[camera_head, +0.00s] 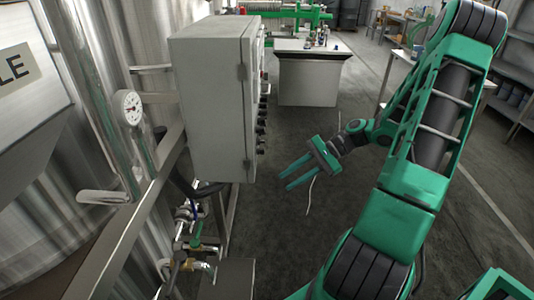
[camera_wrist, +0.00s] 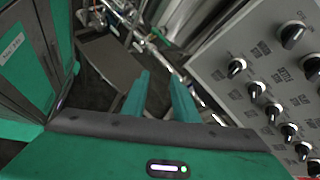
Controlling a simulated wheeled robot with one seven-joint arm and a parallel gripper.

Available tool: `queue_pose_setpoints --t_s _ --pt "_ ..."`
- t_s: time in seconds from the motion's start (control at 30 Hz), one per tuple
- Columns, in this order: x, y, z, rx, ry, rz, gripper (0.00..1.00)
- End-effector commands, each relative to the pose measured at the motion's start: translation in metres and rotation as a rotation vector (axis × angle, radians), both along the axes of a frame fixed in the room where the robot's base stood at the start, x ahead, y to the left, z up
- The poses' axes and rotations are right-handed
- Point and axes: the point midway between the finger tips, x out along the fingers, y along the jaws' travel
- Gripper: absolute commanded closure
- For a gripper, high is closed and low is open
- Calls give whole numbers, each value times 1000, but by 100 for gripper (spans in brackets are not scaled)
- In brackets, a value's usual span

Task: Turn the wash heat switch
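The wash heat switch is one of the black knobs with white pointer marks on a grey control panel (camera_wrist: 212,62) at the right of the wrist view. The labels are too small and blurred to tell which knob it is. In the head view the panel is the side face of a grey cabinet (camera_head: 212,105), seen edge-on, with the knobs sticking out to the right. My gripper (camera_head: 284,179) is right of the cabinet and low, apart from it. Its two green fingers (camera_wrist: 160,76) are spread with nothing between them, and the knobs lie to their right in the wrist view.
Pipes and valves (camera_head: 195,243) sit below the cabinet. Steel tanks, a rail and a round gauge (camera_head: 128,107) stand at the left. A bench (camera_head: 310,75) with small items is behind. The floor around my gripper is mostly clear.

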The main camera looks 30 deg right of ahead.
Motion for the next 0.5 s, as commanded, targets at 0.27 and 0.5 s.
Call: queue_pose_setpoints --t_s 0.27,0.5 --pt "30 -41 26 362 -88 -245 73" --pt "36 -69 46 519 -142 -340 73"
